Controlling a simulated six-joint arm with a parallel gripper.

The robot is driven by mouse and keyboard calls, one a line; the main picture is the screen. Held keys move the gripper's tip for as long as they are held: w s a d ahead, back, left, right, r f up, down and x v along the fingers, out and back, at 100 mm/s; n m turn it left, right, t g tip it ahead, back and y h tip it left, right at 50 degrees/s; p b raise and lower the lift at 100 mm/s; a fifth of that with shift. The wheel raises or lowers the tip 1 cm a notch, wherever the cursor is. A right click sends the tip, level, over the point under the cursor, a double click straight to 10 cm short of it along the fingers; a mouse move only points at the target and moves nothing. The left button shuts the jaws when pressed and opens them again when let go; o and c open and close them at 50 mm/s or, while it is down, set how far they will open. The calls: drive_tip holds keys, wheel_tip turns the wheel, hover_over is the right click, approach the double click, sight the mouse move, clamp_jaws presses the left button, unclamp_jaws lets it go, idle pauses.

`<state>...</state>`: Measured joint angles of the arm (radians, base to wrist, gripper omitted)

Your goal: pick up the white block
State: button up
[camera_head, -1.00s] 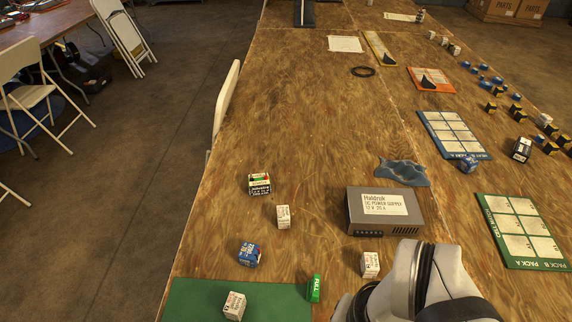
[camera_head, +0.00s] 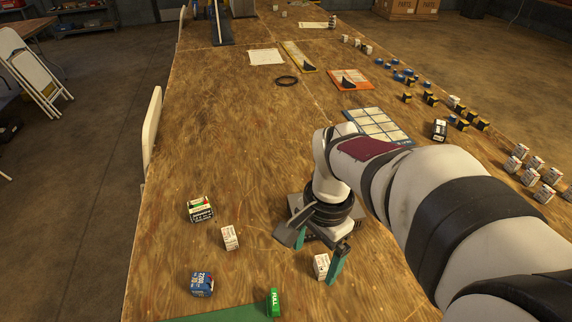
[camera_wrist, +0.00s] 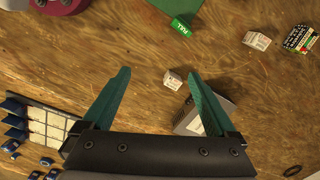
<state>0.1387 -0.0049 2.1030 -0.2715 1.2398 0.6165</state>
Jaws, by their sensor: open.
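A small white block (camera_head: 321,266) with printed text stands on the wooden table beside the grey power supply (camera_head: 348,229). My gripper (camera_head: 318,256) is open and empty, pointing down above the table, with one teal finger close to this block. In the wrist view the same white block (camera_wrist: 173,81) shows between the fingertips, nearer one finger, and I cannot tell the height gap. A second white block (camera_head: 228,238) stands farther left, and it also shows in the wrist view (camera_wrist: 257,41). My arm hides most of the power supply.
A green FULL marker (camera_head: 273,302) stands by the green mat (camera_head: 225,313). A blue-edged card (camera_head: 378,125) lies farther back. The table's left middle is clear.

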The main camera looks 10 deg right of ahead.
sight(323, 262)
drive_tip(key=w+d+f+m, duration=0.5)
drive_tip(key=w+d, duration=0.1)
drive_tip(key=w, duration=0.4)
drive_tip(key=shift+h, duration=0.4)
drive_tip(key=f, duration=1)
drive_tip(key=s+f, duration=0.1)
drive_tip(key=f, duration=0.5)
drive_tip(key=shift+d+f, duration=0.1)
drive_tip(key=shift+d, duration=0.15)
drive_tip(key=c, duration=1.4)
